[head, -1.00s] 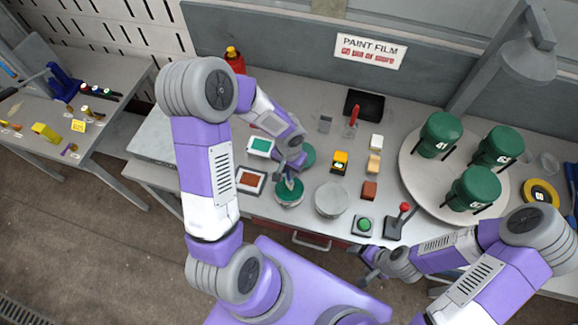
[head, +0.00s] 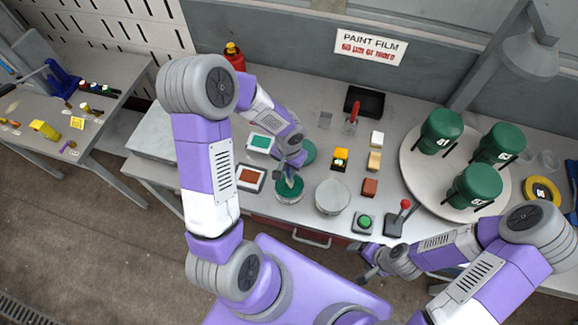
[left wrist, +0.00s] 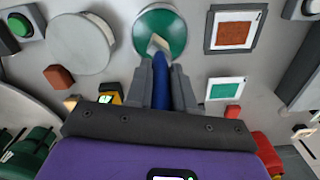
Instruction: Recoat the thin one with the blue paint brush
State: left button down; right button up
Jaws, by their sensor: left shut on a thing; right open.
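My left gripper (head: 288,170) is shut on the blue paint brush, whose blue handle (left wrist: 161,85) runs between the fingers in the left wrist view. Its pale bristles (left wrist: 157,44) are over the green top of a round piece (head: 289,194), and seem to touch it. That green top (left wrist: 160,22) also shows in the left wrist view. Several green cylinders with white number labels, one (head: 441,132) reading 41, stand on a pale round plate (head: 412,172). I cannot tell which is the thin one. My right gripper (head: 366,264) is open and empty near the table's front edge.
A grey disc (head: 332,197) is right of the green top. Green (head: 261,143) and brown (head: 250,178) swatches, a green button (head: 364,222) and a red-knobbed lever (head: 396,222) are near. A sign (head: 370,46) reads PAINT FILM.

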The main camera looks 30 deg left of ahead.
pick_arm(q)
jog(key=shift+f+b, duration=0.5)
dwell(0.3)
jog(key=shift+s+f, duration=0.1)
dwell(1.6)
jog(key=shift+r+p, duration=2.1)
jog(key=shift+r, duration=1.5)
